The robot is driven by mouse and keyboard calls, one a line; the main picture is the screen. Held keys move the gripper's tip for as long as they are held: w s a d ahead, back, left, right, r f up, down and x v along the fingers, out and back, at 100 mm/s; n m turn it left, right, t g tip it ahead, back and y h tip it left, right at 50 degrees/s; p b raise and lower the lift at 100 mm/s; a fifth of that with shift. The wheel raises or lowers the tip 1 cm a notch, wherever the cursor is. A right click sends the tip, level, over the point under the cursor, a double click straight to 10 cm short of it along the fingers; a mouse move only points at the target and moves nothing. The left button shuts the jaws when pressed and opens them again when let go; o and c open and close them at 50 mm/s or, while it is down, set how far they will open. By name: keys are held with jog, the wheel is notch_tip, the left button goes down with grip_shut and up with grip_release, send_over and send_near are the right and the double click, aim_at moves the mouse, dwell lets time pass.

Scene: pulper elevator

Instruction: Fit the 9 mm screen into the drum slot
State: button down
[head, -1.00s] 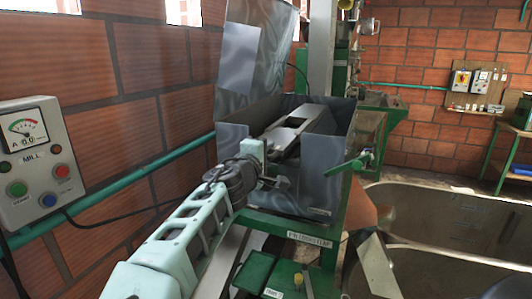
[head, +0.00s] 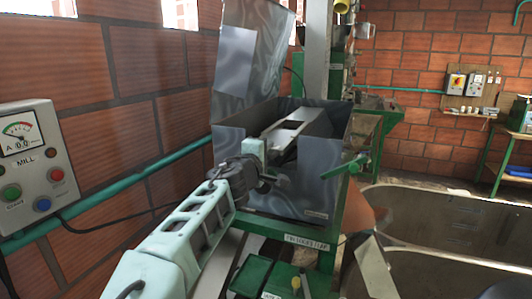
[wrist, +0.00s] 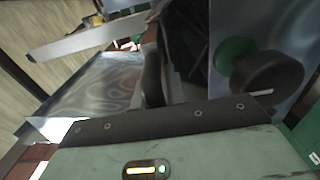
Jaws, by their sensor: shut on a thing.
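The grey sheet-metal drum housing (head: 310,193) stands open at the top in the head view, with a long slotted metal piece (head: 314,124) across its inside. My gripper (head: 276,181) is at the housing's near left side, and its tips are small and partly hidden there. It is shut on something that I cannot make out. I cannot tell whether that sheet is the 9 mm screen. The drum slot is not clearly visible in either view.
A black knob on a green base (wrist: 265,75) is close to my gripper in the wrist view. A raised metal panel (head: 252,65) stands behind the housing. The mill control box (head: 35,165) is on the left brick wall. A large trough (head: 450,215) lies at the right.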

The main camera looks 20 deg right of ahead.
aim_at(279, 137)
jog(key=shift+b+x, duration=0.95)
jog(key=shift+x, duration=4.15)
jog(key=c, duration=1.3)
grip_release()
jog(key=shift+f, duration=0.1)
jog(key=shift+s+a+b, duration=0.35)
jog(key=b+v, duration=0.6)
jog(key=v, duration=1)
jog(key=shift+s+a, duration=0.1)
jog(key=shift+s, duration=0.05)
